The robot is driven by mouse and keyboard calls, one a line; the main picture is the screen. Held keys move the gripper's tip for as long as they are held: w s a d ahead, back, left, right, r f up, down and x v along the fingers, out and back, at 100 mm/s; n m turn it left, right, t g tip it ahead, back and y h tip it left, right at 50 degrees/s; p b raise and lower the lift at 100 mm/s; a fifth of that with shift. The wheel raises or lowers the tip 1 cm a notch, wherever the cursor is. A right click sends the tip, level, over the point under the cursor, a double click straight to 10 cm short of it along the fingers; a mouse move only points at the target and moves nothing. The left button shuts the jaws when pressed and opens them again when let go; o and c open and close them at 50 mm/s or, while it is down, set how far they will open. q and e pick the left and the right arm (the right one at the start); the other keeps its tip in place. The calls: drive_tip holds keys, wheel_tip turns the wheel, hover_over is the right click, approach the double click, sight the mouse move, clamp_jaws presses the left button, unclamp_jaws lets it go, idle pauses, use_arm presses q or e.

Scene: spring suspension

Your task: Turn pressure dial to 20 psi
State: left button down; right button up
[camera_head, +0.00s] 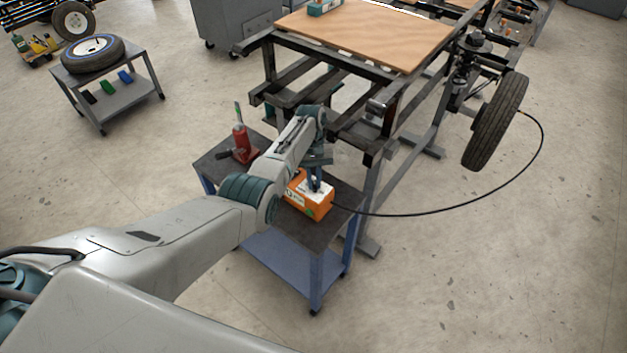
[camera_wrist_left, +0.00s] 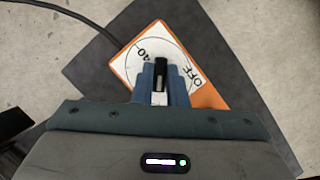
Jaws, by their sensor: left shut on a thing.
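The orange pump box (camera_head: 311,203) sits on the dark top of a small blue cart. Its white dial face shows in the left wrist view (camera_wrist_left: 133,68), with the marks "40" and "OFF" readable; other marks are hidden behind my fingers. My left gripper (camera_head: 314,186) points down onto the box from above. In the left wrist view my left gripper (camera_wrist_left: 162,82) is shut on the dark dial knob (camera_wrist_left: 160,70) at the middle of the face. The knob's exact setting is hard to tell. My right gripper is in neither view.
A red bottle jack (camera_head: 241,143) stands on the same cart (camera_head: 345,197), left of the box. A black hose (camera_head: 440,212) runs from the box to the tire (camera_head: 496,122) at right. A dark metal frame (camera_head: 375,125) stands close behind the cart.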

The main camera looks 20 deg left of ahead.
use_arm(q)
drive_tip(key=m+y, duration=0.1)
drive_tip(key=m, duration=0.3)
drive_tip(key=shift+d+y, duration=0.15)
drive_tip(key=shift+y, duration=0.25)
drive_tip(key=m+y+p, duration=0.1)
drive_tip(key=m, duration=0.2)
drive_tip(key=shift+d+r+m, duration=0.1)
drive_tip(key=shift+m, duration=0.3)
drive_tip(key=shift+m+y, duration=0.3)
drive_tip(key=shift+m, duration=0.1)
drive_tip(key=c, duration=1.4)
unclamp_jaws()
drive_tip(key=shift+c, duration=0.2)
